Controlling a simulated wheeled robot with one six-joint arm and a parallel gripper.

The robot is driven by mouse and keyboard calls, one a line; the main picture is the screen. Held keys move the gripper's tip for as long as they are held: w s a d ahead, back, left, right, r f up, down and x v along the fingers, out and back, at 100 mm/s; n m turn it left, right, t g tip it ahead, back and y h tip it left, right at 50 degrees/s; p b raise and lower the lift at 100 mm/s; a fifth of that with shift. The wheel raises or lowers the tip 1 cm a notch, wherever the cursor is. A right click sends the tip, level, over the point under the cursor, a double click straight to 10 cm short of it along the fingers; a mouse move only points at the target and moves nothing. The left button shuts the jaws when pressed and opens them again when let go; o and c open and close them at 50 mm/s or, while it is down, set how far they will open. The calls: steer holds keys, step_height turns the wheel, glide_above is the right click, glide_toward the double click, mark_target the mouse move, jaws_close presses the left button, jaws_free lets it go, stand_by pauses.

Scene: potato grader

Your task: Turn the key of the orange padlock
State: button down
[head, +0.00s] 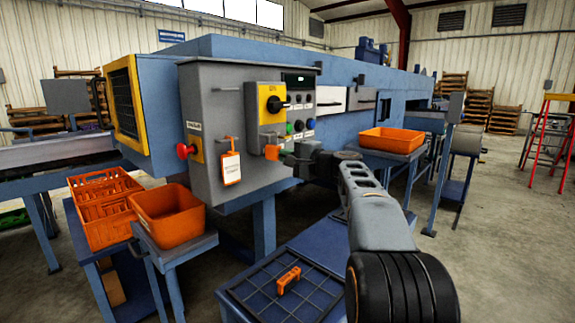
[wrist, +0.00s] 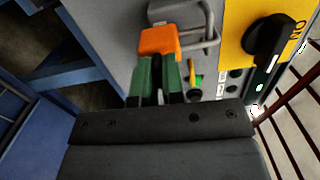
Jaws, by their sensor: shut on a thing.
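The orange padlock (head: 272,152) hangs on the front of the grey control box. In the wrist view its orange body (wrist: 158,39) hangs from a grey shackle at a grey metal loop. My gripper (head: 287,157) is at the padlock from the right in the head view. In the wrist view the green fingers (wrist: 158,66) are closed together just at the lower end of the padlock body. A thin dark strip shows between them; the key itself is mostly hidden by the fingers.
The control box (head: 220,105) carries a red stop button (head: 184,151), a black rotary switch on a yellow plate (head: 273,103) and a hanging white tag (head: 231,168). Orange bins (head: 170,213) stand at the left. An orange piece (head: 289,279) lies on the blue gridded deck below.

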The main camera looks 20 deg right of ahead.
steer(key=shift+n, duration=0.4)
steer(key=c, duration=1.2)
jaws_free()
steer(key=v, duration=1.3)
steer(key=shift+s+d, duration=0.2)
steer(key=shift+s, duration=0.15)
